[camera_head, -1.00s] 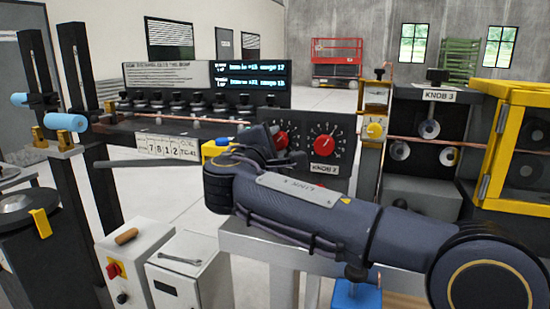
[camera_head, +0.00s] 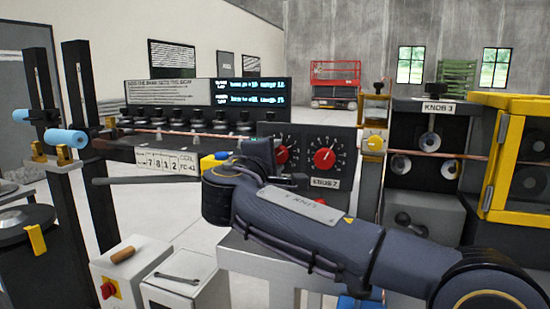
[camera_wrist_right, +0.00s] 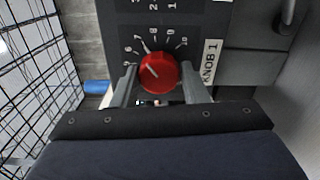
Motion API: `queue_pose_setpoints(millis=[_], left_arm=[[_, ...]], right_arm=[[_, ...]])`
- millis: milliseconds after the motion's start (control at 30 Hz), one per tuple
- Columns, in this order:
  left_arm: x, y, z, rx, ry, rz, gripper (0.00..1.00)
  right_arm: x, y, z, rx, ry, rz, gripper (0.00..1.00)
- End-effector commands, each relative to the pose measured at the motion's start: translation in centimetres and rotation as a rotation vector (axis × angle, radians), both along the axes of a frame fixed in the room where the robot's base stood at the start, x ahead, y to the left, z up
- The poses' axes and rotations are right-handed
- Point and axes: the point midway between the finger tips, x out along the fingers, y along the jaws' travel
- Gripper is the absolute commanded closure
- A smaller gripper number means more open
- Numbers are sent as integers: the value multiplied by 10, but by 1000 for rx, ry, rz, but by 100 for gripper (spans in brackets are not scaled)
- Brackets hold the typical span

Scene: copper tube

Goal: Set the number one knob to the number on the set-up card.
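The red number one knob (camera_wrist_right: 158,72) sits on a black panel beside the KNOB 1 label (camera_wrist_right: 211,62) in the right wrist view. Its white mark points up and left, roughly towards 6 or 7; the exact setting is unclear. My right gripper (camera_wrist_right: 158,80) is open, with one finger on each side of the knob; I cannot tell whether they touch it. In the head view my right gripper (camera_head: 262,155) partly covers this knob (camera_head: 282,155). The set-up card (camera_head: 166,160) reads 7 8 1 2 and has a coil label. My left gripper is not in view.
The knob 2 dial (camera_head: 324,160) is close to the right of the gripper.

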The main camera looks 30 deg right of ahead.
Motion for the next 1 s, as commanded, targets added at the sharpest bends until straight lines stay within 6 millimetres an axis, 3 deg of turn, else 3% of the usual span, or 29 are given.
queue_pose_setpoints(millis=[133, 467, 800, 1000], left_arm=[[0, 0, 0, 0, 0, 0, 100], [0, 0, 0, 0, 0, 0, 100], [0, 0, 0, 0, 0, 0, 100], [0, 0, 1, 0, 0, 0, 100]], right_arm=[[0, 0, 0, -1, 0, 0, 41], [-3, 3, 1, -1, -1, 1, 41], [-37, 45, 1, -3, -1, 4, 41], [-49, 59, 0, -2, 0, 2, 41]])
